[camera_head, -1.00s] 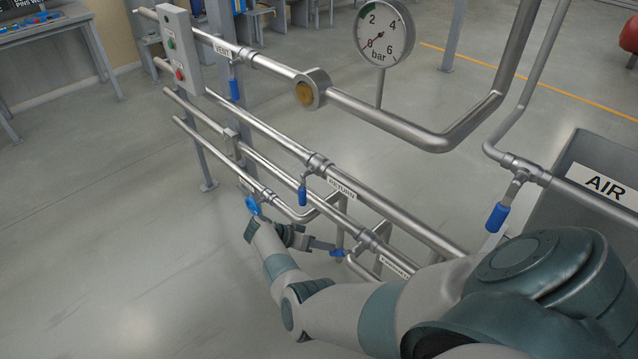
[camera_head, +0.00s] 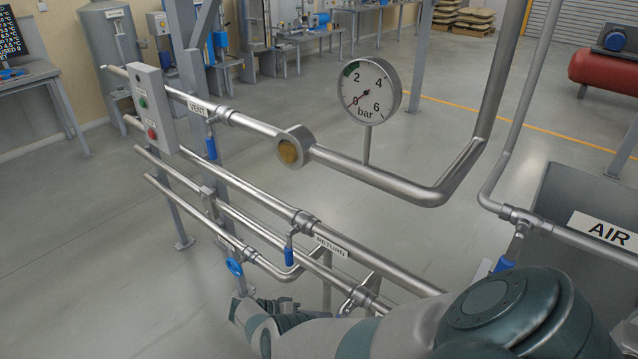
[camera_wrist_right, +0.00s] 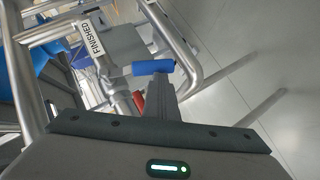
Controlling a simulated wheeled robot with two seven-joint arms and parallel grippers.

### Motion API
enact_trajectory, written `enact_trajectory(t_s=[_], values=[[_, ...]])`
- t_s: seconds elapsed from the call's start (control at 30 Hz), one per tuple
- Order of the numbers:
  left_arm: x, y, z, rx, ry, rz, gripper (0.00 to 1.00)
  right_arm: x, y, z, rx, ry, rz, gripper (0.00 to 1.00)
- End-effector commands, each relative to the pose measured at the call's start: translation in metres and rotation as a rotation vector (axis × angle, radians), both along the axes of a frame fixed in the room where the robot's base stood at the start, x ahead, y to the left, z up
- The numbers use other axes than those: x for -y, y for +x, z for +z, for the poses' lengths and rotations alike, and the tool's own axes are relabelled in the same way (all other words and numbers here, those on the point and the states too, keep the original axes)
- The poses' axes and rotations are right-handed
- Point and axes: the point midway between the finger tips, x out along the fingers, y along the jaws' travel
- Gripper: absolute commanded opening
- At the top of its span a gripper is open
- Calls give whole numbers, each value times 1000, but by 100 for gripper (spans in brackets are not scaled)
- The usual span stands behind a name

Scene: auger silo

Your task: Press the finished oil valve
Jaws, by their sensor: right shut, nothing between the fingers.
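The finished oil valve shows in the right wrist view as a blue handle (camera_wrist_right: 153,67) next to a pipe with a FINISHED label (camera_wrist_right: 97,38). My right gripper (camera_wrist_right: 163,88) is shut and empty, with its fingertips just below the blue handle in that picture. I cannot tell whether they touch it. My left gripper is out of view.
Above are the RETURN valve's blue handle (camera_head: 289,256), a blue round handle (camera_head: 235,267) and the VENT handle (camera_head: 211,148). A button box (camera_head: 152,108) stands left. A red part (camera_wrist_right: 139,101) is close to my fingers.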

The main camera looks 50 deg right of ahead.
Motion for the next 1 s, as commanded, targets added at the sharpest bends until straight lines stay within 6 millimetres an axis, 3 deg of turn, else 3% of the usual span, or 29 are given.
enact_trajectory(t_s=[1.0], values=[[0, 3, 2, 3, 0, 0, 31, 3, -30, -22, -3, 0, 0, 0]])
